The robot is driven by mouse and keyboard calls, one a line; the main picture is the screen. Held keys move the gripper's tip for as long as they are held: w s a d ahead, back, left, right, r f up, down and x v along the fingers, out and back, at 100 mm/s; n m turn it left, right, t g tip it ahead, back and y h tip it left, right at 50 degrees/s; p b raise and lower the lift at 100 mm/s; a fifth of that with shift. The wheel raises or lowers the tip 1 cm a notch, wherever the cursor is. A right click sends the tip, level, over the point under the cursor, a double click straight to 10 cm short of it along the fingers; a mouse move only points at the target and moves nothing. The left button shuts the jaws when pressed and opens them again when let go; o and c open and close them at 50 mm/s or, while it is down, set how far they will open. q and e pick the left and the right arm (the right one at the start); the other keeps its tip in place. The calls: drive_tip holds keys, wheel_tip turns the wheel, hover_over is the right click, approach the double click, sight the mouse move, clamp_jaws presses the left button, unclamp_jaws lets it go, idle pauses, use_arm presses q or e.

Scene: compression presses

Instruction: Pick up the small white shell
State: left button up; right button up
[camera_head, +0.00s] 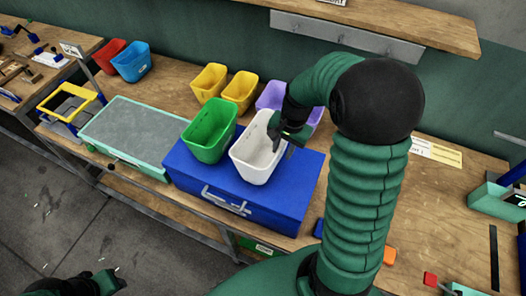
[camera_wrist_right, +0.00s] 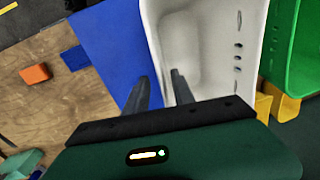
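The white shell is an open white bin (camera_head: 257,158) standing on a blue box lid, beside a green bin. My right gripper (camera_head: 288,138) reaches down from the right to its right rim. In the right wrist view the white bin (camera_wrist_right: 195,45) fills the upper middle. My right gripper's two fingers (camera_wrist_right: 160,88) are apart, one over the blue surface outside the wall and one over the white interior. Whether they touch the wall cannot be told. My left gripper (camera_head: 100,284) is at the lower left, far from the bin; its fingers are unclear.
The green bin (camera_head: 210,130) stands close on the left, on the blue box (camera_head: 240,205). A purple bin (camera_head: 270,95) and yellow bins (camera_head: 240,90) stand behind. A grey-topped tray (camera_head: 140,130) lies left. An orange block (camera_head: 389,256) lies right on the wooden bench.

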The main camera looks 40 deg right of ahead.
sight(278, 160)
drive_tip(key=f, duration=0.3)
drive_tip(key=w+f+p, duration=0.1)
drive_tip(key=shift+w+a+f, duration=0.1)
drive_tip(key=shift+a+f, duration=0.2)
drive_tip(key=shift+f, duration=0.1)
clamp_jaws()
idle(1.0)
